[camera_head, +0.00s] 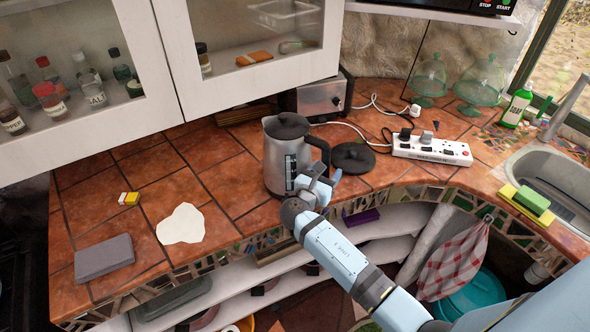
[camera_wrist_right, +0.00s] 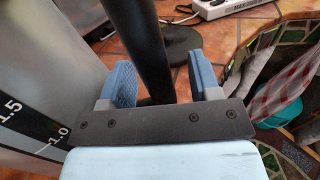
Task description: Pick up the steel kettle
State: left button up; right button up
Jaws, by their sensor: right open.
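The steel kettle (camera_head: 277,153) stands upright on the tiled counter in the head view, with a black lid, a black handle on its right side and a dark level window. My right gripper (camera_head: 325,180) is at the kettle's handle side. In the right wrist view, the kettle's steel body with level marks (camera_wrist_right: 40,70) fills the left. There the black handle (camera_wrist_right: 147,45) runs down between the two blue fingers of my open right gripper (camera_wrist_right: 165,85), with gaps showing on both sides. The handle's lower end is hidden behind the gripper. My left gripper is not in view.
A black round base (camera_head: 353,157) lies right of the kettle. A white power strip (camera_head: 432,149) with plugs and cables is further right, before the sink (camera_head: 555,170). A toaster (camera_head: 318,96) stands behind.

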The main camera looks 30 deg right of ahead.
jog(key=shift+s+a+r, duration=0.1)
jog(key=shift+a+r, duration=0.05)
jog(key=shift+a, duration=0.05)
jog(key=shift+c, duration=1.2)
jog(key=shift+d, duration=0.1)
grip_shut()
jog(key=shift+w+r, duration=0.15)
jog(key=shift+w, duration=0.05)
